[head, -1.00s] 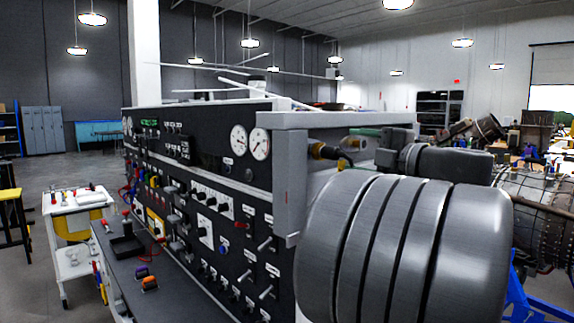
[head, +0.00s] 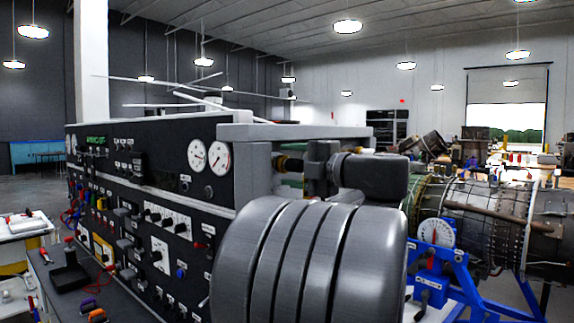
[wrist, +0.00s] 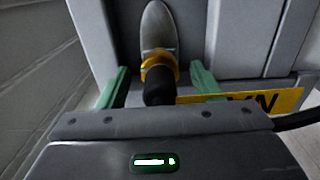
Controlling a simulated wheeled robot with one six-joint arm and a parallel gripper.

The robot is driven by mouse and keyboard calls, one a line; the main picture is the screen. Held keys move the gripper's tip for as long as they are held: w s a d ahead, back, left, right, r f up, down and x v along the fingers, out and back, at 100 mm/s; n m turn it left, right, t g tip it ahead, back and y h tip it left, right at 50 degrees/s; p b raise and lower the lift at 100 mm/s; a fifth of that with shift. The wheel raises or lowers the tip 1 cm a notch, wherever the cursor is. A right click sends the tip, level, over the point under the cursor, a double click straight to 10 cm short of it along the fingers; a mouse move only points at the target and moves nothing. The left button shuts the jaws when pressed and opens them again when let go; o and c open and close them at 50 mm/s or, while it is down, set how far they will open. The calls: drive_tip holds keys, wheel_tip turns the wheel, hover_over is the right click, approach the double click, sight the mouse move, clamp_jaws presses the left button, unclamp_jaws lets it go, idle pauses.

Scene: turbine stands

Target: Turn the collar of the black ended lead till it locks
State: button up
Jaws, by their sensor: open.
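In the wrist view, the lead's black end (wrist: 158,90) and its gold-yellow collar (wrist: 158,66) lie between the two green fingers of my gripper (wrist: 160,83). The fingers are open, with a gap on each side of the collar. A grey rounded body (wrist: 158,28) extends beyond the collar. In the head view, the gold collar (head: 281,162) shows under the grey frame at the end of the black panel. My wrist and arm hide much of that spot there.
A yellow label (wrist: 262,101) sits right of the lead in the wrist view. The black instrument panel (head: 150,190) stands at left, with a grey frame (head: 290,131) at its end. A turbine engine (head: 480,222) on a blue stand (head: 462,268) is at right.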

drive_tip(key=shift+w+a, duration=0.45)
drive_tip(key=shift+a, duration=0.1)
drive_tip(key=c, duration=1.1)
drive_tip(key=shift+r+m+p, duration=0.3)
drive_tip(key=shift+r+p, duration=0.1)
drive_tip(key=shift+p, duration=0.7)
drive_tip(key=shift+r+m+p, duration=0.1)
drive_tip(key=shift+m+p, duration=0.4)
drive_tip(key=shift+p, duration=0.45)
drive_tip(key=shift+o, duration=1)
drive_tip(key=m+p, duration=0.4)
drive_tip(key=p, duration=0.2)
drive_tip(key=shift+w+d+f, duration=0.1)
drive_tip(key=shift+f, duration=0.45)
drive_tip(key=o, duration=1.2)
drive_tip(key=shift+c, duration=0.2)
